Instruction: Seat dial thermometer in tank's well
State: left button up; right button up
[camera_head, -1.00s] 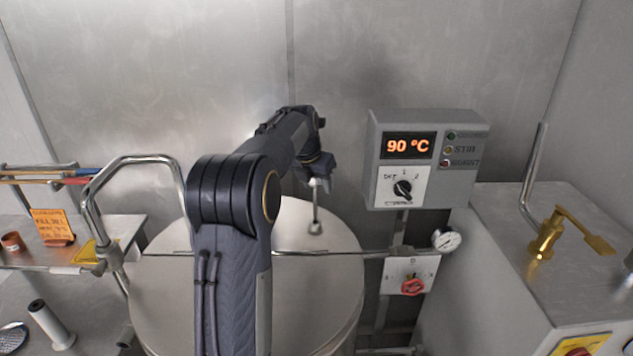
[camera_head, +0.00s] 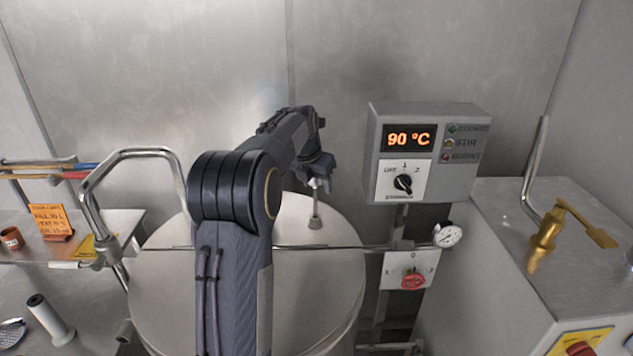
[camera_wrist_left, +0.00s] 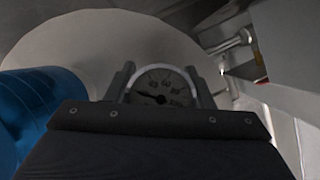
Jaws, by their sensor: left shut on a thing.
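My left gripper (camera_head: 317,180) is over the back right of the tank's round steel lid (camera_head: 310,290). It is shut on the dial thermometer, whose round pale dial (camera_wrist_left: 160,86) shows between the two fingers in the left wrist view. In the head view the thermometer's thin stem (camera_head: 316,201) points down, roughly upright, from the fingers. Its lower end meets a small grey fitting on the lid, which looks like the well (camera_head: 315,222). How deep the stem sits in it cannot be told. The head view hides the dial. My right gripper is not in view.
A control box (camera_head: 425,152) reading 90 °C hangs on the wall, right of the gripper. A second round gauge (camera_head: 447,234) and a red-knobbed switch plate (camera_head: 410,270) are beside the tank. A bent steel handle (camera_head: 95,205) rises at left. A brass tap (camera_head: 545,235) stands at right.

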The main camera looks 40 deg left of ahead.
aim_at(316, 200)
pick_arm(q)
jog(key=shift+f, duration=0.15)
jog(key=shift+f+b, duration=0.55)
jog(key=shift+f, duration=0.3)
jog(key=shift+f, duration=0.2)
jog(key=shift+f+b, duration=0.5)
jog(key=shift+f, duration=0.25)
jog(key=shift+f, duration=0.45)
jog(key=shift+f+b, duration=0.45)
jog(key=shift+f, duration=0.15)
dwell(0.3)
jog(key=o, duration=1.1)
